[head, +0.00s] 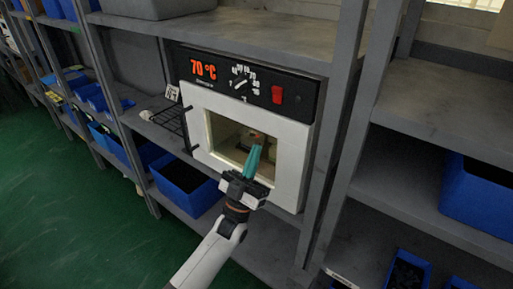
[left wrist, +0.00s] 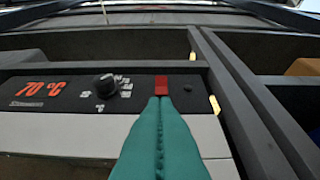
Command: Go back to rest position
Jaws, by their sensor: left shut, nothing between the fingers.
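My left gripper (head: 252,162) has long teal fingers pressed together, with nothing between them. In the head view it is in front of the window of a white oven (head: 291,150). In the left wrist view the teal fingers (left wrist: 160,112) point up towards the oven's black control panel (left wrist: 60,90). A red switch (head: 278,94) is on the right of that panel; it also shows just beyond the fingertips in the left wrist view (left wrist: 161,85). I cannot tell whether the fingers touch anything. The display reads 70 °C. My right gripper is not in view.
The oven stands on a grey shelf rack (head: 340,130) with upright posts on both sides. Blue bins (head: 187,184) sit on lower shelves, and another blue bin (head: 475,205) is at right. Green floor (head: 60,210) is open at left.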

